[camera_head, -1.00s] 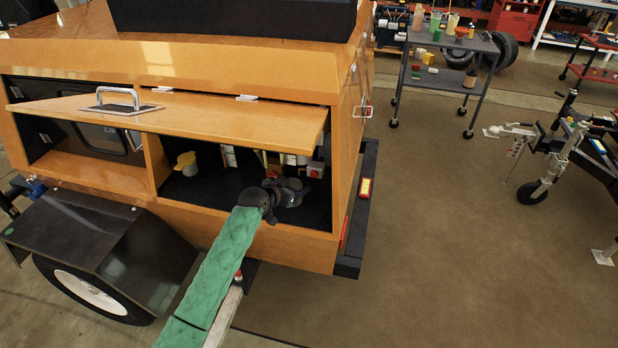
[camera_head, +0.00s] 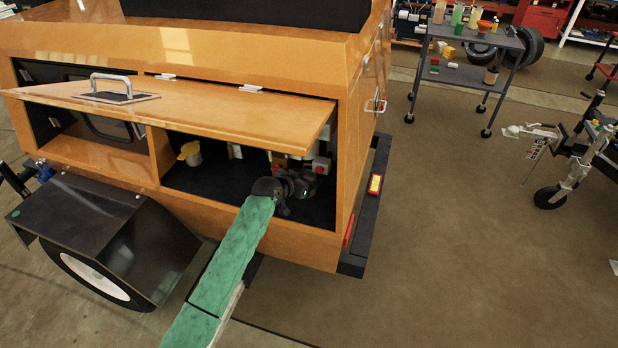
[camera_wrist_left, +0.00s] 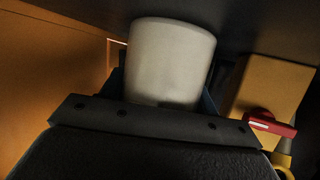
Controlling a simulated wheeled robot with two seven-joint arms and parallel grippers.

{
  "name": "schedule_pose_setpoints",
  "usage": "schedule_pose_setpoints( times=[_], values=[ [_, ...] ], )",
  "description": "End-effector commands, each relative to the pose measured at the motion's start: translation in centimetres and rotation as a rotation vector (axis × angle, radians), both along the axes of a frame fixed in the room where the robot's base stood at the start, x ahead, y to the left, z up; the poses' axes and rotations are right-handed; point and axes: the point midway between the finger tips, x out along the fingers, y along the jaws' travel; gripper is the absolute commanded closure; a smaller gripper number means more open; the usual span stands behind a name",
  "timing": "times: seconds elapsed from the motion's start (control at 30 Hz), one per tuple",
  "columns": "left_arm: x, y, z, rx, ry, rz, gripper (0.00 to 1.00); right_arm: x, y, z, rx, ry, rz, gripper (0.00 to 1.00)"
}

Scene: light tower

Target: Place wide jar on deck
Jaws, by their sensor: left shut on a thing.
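My left gripper (camera_head: 304,184) is inside the open side compartment of the orange trailer, at its right part. In the left wrist view, the left gripper (camera_wrist_left: 163,100) is shut on a plain whitish, wide cylinder, which looks like the wide jar (camera_wrist_left: 170,58). The jar's lower part is hidden behind the gripper body. In the head view the jar is mostly hidden by the gripper and cannot be clearly made out. The dark compartment floor (camera_head: 225,183) is bare to the left of the gripper; I cannot tell whether this is the deck. My right gripper is not in view.
A raised orange hatch (camera_head: 220,108) overhangs the compartment. A yellow-topped container (camera_head: 190,153) stands at its left. A box with a red switch (camera_head: 320,165) is close right of the gripper; the red handle (camera_wrist_left: 272,124) shows in the wrist view. A grey cart (camera_head: 470,75) stands farther back.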

Motion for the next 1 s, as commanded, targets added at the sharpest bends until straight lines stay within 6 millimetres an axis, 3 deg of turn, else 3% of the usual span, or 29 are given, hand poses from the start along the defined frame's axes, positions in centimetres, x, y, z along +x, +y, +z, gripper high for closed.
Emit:
schedule_pose_setpoints(
  times=[0.2, 0.23, 0.33, 0.73, 0.9, 1.0],
  values=[
    [0.0, 0.0, -0.3, 0.0, 0.0, 0.0, 0.72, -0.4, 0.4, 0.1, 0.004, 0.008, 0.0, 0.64],
    [0.0, 0.0, -0.2, 0.0, 0.0, 0.0, 0.36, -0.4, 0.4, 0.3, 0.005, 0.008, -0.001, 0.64],
    [0.0, 0.0, -0.2, 0.0, 0.0, 0.0, 0.18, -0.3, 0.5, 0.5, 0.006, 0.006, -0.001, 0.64],
    [0.0, 0.0, 0.0, 0.0, 0.0, 0.0, 0.18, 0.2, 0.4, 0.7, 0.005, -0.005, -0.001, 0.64],
    [-0.6, 0.6, 0.3, 0.001, -0.001, 0.001, 0.18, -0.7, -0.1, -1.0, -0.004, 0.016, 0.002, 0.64],
    [-1.4, 1.3, 0.7, 0.001, -0.001, 0.001, 0.18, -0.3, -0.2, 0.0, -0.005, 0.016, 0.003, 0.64]
  ],
)
